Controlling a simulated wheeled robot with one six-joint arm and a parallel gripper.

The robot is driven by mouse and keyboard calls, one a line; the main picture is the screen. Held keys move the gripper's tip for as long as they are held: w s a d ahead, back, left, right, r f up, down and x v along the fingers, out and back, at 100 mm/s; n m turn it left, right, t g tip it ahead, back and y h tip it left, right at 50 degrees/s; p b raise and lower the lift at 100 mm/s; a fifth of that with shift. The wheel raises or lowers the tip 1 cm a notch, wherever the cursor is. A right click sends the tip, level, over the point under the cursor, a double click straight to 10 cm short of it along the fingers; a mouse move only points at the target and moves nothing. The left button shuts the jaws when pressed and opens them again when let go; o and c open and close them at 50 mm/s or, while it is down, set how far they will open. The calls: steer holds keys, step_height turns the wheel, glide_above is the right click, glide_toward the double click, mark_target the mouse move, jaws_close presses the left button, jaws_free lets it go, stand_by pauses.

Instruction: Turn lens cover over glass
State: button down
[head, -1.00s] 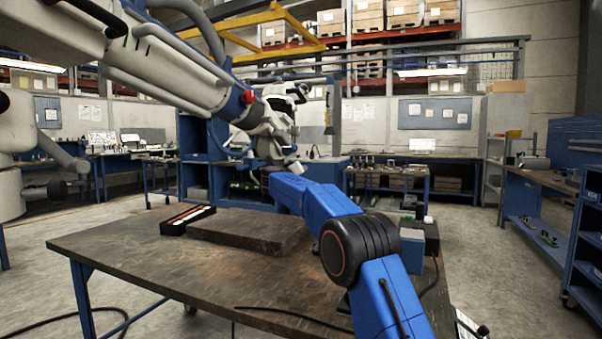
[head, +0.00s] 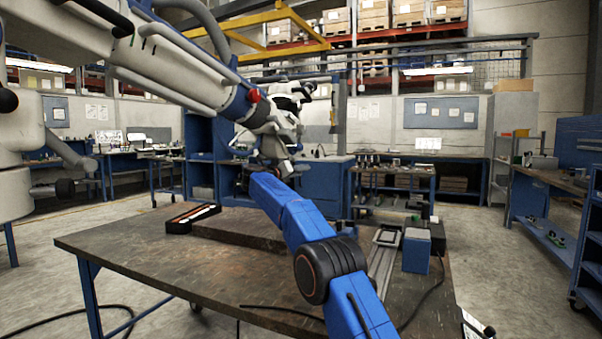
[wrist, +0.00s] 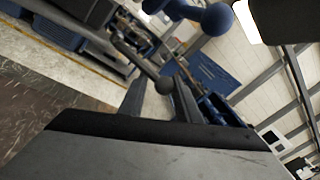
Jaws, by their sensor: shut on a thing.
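The white microscope arm (head: 190,85) reaches in from the upper left, its white head (head: 275,130) hanging above the back of the table. My blue arm stretches up to it, and my gripper (head: 245,178) is just below the head, small and partly hidden. In the wrist view, my gripper (wrist: 160,102) has its two dark fingers around the rounded end of a bent grey lever (wrist: 140,60). The fingers are shut on this lever end. A blue rounded knob (wrist: 214,18) shows above it. I cannot clearly make out the lens cover or the glass.
The brown table (head: 150,255) holds a dark slab (head: 235,229), a black tray (head: 192,218) at the back left, a metal rail (head: 383,255) and a blue box (head: 416,250) at the right. A black cable crosses its front. The table's left front is clear.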

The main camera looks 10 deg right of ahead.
steer(key=shift+a+r, duration=0.25)
steer(key=shift+a, duration=0.15)
steer(key=c, duration=1.6)
jaws_free()
steer(key=o, duration=0.3)
steer(key=shift+s+a, duration=0.1)
steer(key=shift+a, duration=0.1)
steer(key=shift+d+f, duration=0.15)
steer(key=shift+d, duration=0.05)
steer(key=v, duration=1.7)
steer(key=shift+s+a, duration=0.1)
steer(key=shift+s, duration=0.05)
